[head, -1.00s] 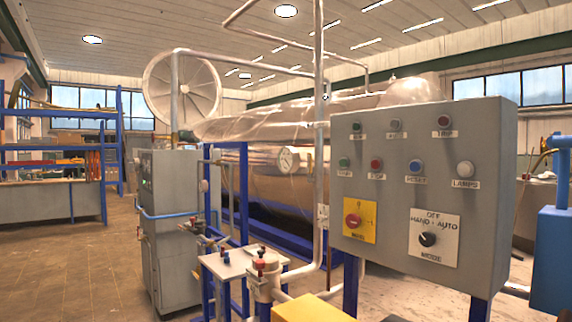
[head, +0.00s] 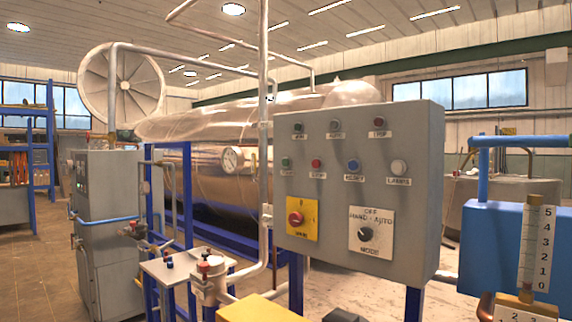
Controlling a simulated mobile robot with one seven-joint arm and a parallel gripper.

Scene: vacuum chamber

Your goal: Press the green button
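A grey control panel (head: 345,185) stands on blue legs right of centre in the head view. The small green button (head: 286,163) is at the left end of its second row, beside a red button (head: 316,164), a blue button (head: 353,165) and a white one (head: 398,167). A darker green round piece (head: 298,128) sits in the row above; I cannot tell if it is a lamp or a button. My gripper is not in view.
Below the buttons are a red switch on a yellow plate (head: 302,219) and a black selector knob (head: 365,234). A pipe stand (head: 264,150) rises just left of the panel. A blue box (head: 500,240) and scale (head: 538,250) stand to the right. Open floor (head: 40,270) lies far left.

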